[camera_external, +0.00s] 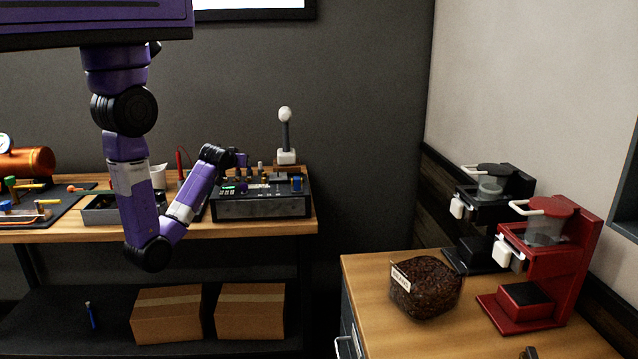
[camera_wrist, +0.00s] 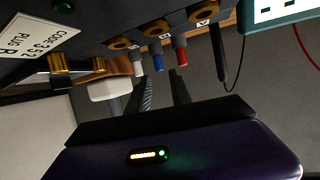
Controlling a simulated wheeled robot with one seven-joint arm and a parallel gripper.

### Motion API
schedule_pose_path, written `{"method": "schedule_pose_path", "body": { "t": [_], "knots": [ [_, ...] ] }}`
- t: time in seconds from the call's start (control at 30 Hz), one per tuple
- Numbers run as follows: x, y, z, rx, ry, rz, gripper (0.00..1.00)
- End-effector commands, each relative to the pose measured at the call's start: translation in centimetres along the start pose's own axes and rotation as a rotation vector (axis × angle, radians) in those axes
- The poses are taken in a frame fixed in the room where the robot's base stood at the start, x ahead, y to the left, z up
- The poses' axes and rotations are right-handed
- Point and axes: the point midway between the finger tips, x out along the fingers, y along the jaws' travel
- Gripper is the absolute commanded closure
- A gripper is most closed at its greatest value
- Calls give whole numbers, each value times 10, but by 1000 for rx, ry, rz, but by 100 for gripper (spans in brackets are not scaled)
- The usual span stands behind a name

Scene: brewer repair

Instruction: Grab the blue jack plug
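The blue jack plug (camera_wrist: 158,61) sits in a gold-ringed socket of a dark panel in the wrist view. A white plug (camera_wrist: 138,68) is on its left and a red plug (camera_wrist: 182,55) on its right. My gripper (camera_wrist: 161,82) is open, its two dark fingers pointing toward the blue plug. The fingertips lie to either side of it in the picture; I cannot tell whether they touch it. In the external view my gripper (camera_external: 242,159) is over the black control box (camera_external: 262,207). I cannot make out the blue plug there.
A black plug with a cable (camera_wrist: 219,55) is farther right in the wrist view. A white-knobbed lever (camera_external: 286,135) stands behind the box. Clutter covers the workbench to the left. A coffee bean bag (camera_external: 427,289) and red brewer (camera_external: 541,265) stand on the right counter.

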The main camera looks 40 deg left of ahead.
Motion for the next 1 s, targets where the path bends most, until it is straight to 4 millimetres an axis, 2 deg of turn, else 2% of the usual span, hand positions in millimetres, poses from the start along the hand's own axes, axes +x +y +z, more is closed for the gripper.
{"method": "schedule_pose_path", "body": {
  "t": [0.6,0.87,0.9,1.0],
  "knots": [
    [70,1,-2,-4,2,1,74],
    [74,1,-1,-4,3,2,74],
    [74,1,-1,-3,3,2,76],
    [74,1,-1,-3,3,2,96]
  ]
}}
